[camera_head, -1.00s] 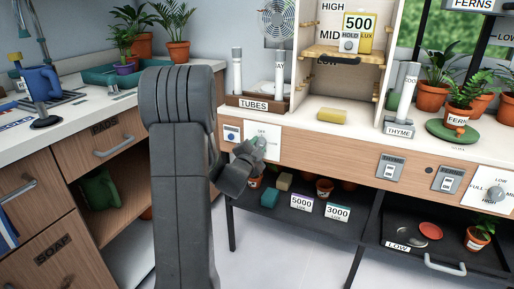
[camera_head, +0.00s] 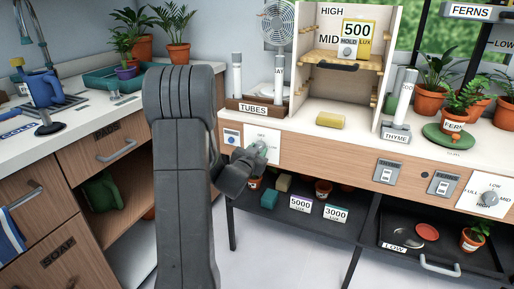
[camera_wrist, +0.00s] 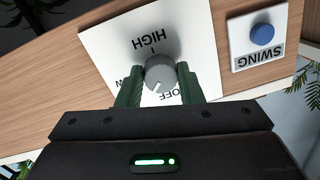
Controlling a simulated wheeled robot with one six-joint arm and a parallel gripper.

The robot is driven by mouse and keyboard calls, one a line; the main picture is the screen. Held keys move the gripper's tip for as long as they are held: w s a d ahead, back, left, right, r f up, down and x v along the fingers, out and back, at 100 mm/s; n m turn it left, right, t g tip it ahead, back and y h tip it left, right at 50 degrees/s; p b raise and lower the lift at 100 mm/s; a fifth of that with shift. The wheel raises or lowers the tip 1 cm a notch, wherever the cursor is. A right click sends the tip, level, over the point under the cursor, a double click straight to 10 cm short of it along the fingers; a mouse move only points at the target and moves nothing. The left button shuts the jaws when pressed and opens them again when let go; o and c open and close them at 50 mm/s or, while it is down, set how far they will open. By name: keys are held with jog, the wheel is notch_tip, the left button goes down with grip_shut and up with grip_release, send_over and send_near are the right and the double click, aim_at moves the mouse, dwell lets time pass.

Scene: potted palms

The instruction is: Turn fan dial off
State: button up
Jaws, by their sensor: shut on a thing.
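The fan dial (camera_wrist: 160,72) is a grey round knob on a white plate (camera_wrist: 105,40) on the wooden front, seen upside down in the wrist view. HIGH and OFF show on the plate, and another label is mostly hidden at left. The dial's white mark points down and slightly left, beside OFF. My gripper (camera_wrist: 167,86) has its green fingers on either side of the dial, shut on it. In the head view, my gripper (camera_head: 257,150) is at the plate (camera_head: 266,132) and mostly hides the dial.
A blue SWING button (camera_wrist: 262,34) is beside the dial plate. Below, a dark shelf (camera_head: 345,228) holds small pots, blocks and signs. A second dial (camera_head: 490,198) is at far right. Switches (camera_head: 388,172) lie between. The TUBES rack (camera_head: 257,106) stands on the counter above.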

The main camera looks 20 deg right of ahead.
jog(key=n+p, duration=0.3)
jog(key=n, duration=0.2)
jog(key=shift+r+g+p, duration=0.15)
jog(key=shift+g+p, duration=0.15)
jog(key=shift+g, duration=0.1)
jog(key=shift+n+h+p, duration=0.3)
jog(key=shift+n+p, duration=0.95)
jog(key=shift+n, duration=0.55)
jog(key=o, duration=1)
jog(key=shift+s, duration=0.1)
jog(key=p+v, duration=0.1)
jog(key=v, duration=1.2)
jog(key=shift+s+a, duration=0.15)
jog(key=shift+a, duration=0.2)
